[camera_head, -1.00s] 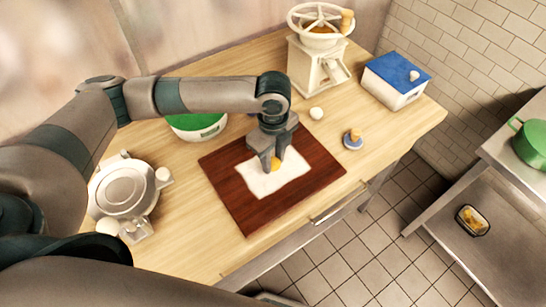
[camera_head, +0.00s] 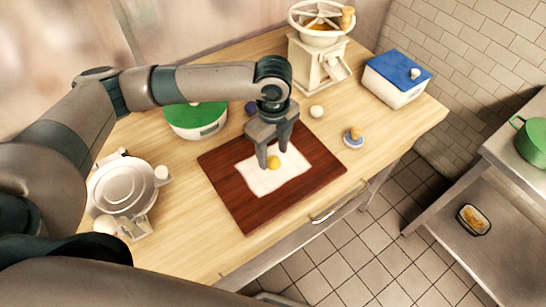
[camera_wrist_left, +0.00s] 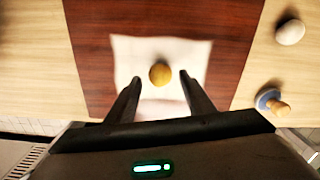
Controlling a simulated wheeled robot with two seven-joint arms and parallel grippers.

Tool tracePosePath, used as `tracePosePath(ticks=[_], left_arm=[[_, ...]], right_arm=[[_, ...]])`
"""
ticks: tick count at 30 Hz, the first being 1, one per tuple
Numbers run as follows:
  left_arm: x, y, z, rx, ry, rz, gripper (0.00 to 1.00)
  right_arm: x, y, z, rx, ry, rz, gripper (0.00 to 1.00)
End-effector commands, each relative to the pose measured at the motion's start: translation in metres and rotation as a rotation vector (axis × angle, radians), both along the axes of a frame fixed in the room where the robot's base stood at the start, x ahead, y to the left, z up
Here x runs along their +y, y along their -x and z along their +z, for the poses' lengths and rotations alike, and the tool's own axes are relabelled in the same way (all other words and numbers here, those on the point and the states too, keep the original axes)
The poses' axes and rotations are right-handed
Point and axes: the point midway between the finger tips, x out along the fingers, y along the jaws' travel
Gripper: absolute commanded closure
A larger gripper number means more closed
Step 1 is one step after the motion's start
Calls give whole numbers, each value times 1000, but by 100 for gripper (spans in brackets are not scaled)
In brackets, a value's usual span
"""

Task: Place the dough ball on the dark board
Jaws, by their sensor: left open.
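The yellow-brown dough ball (camera_head: 273,162) rests on a white cloth (camera_head: 262,184) that lies on the dark red-brown board (camera_head: 238,215). The ball (camera_wrist_left: 159,73) also shows in the left wrist view, on the cloth (camera_wrist_left: 130,54), with the board (camera_wrist_left: 92,50) around it. My left gripper (camera_head: 273,158) is open above the cloth. Its fingertips (camera_wrist_left: 160,76) stand apart on either side of the ball in the wrist view, with a gap to each side. I do not see my right gripper.
A green-lidded container (camera_head: 195,118) stands behind the board. A white grinder (camera_head: 318,62) and a blue-lidded box (camera_head: 397,78) stand at the back. A white ball (camera_head: 316,111) and a blue-based knob (camera_head: 353,138) lie right of the board. A round metal press (camera_head: 122,190) is at left.

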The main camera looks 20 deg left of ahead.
Motion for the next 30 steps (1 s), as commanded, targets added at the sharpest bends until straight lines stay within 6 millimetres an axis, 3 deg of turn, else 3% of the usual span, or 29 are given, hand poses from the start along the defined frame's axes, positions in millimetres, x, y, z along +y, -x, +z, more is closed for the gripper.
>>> tracePosePath(ticks=[15, 30], left_arm=[[-1, -1, 82, -3, 1, -2, 52], [-1, 0, 93, 0, 1, -1, 52]], right_arm=[[-3, 0, -27, 0, 3, 2, 100], [-4, 0, -28, 0, 4, 2, 100]])
